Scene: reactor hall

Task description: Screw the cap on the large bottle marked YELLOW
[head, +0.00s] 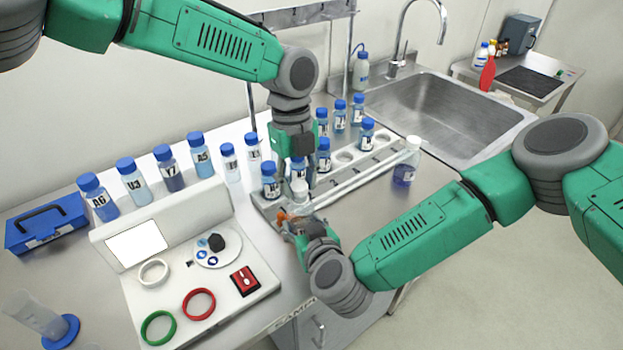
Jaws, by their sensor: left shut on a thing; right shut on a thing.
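A bottle (299,208) stands upright at the front of the bottle rack, mostly hidden by my grippers. Its label cannot be read, so I cannot tell if it is marked YELLOW. A white cap (299,189) is at its top; whether it is seated on the neck cannot be told. My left gripper (297,178) points down from above and is shut on the cap. My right gripper (293,217), low at the front, is shut on the bottle; orange shows at its fingers. Another large bottle (404,173) with a white cap and dark blue liquid stands to the right.
A rack (378,157) holds several blue-capped bottles around my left gripper. More blue-capped bottles (168,170) stand behind a white panel station (200,265) with coloured rings. The sink (440,110) is behind right. The counter beside the right-hand bottle is clear.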

